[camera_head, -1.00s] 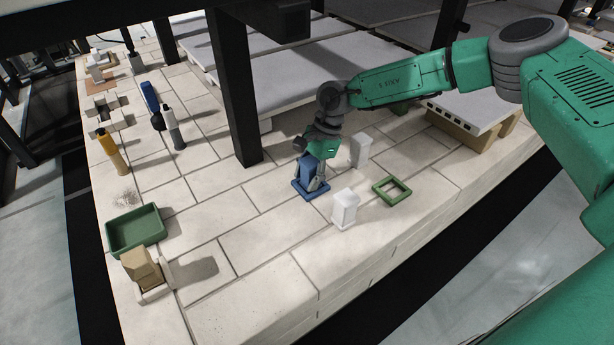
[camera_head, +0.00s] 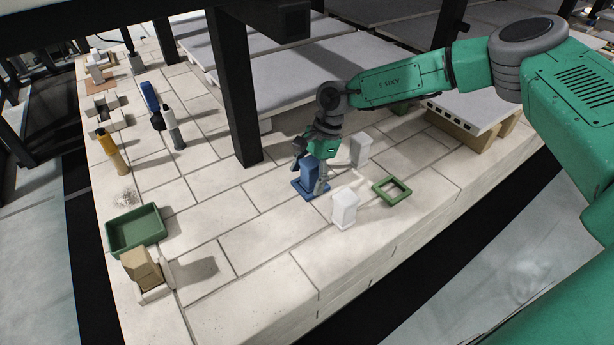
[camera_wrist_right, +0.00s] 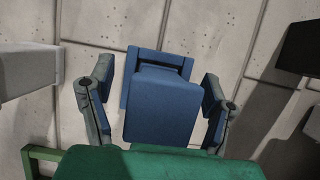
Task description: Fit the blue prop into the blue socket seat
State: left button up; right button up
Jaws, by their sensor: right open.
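The blue prop (camera_head: 308,174) stands upright within the outline of the blue socket seat (camera_head: 299,187), a low square frame on the tiles. In the right wrist view the prop (camera_wrist_right: 160,105) covers most of the seat (camera_wrist_right: 160,60), whose far side shows beyond it. I cannot tell how deep the prop sits. My right gripper (camera_head: 311,168) is over the prop, open. In the wrist view its fingers stand on both sides of the prop, with a gap visible on each side. My left gripper is not in view.
White blocks stand close by, one in front (camera_head: 345,209) and one behind (camera_head: 360,149). An empty green frame (camera_head: 379,196) lies to the right. A black post (camera_head: 236,100) rises behind left. A green tray (camera_head: 136,230) and a tan block (camera_head: 141,267) stand far left. Front tiles are clear.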

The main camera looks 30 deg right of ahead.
aim_at(314, 160)
jog(key=shift+r, duration=0.15)
jog(key=shift+p+v, duration=1.2)
jog(key=shift+v, duration=0.95)
jog(key=v, duration=1.1)
jog(key=shift+d+r, duration=0.2)
jog(key=shift+r, duration=0.2)
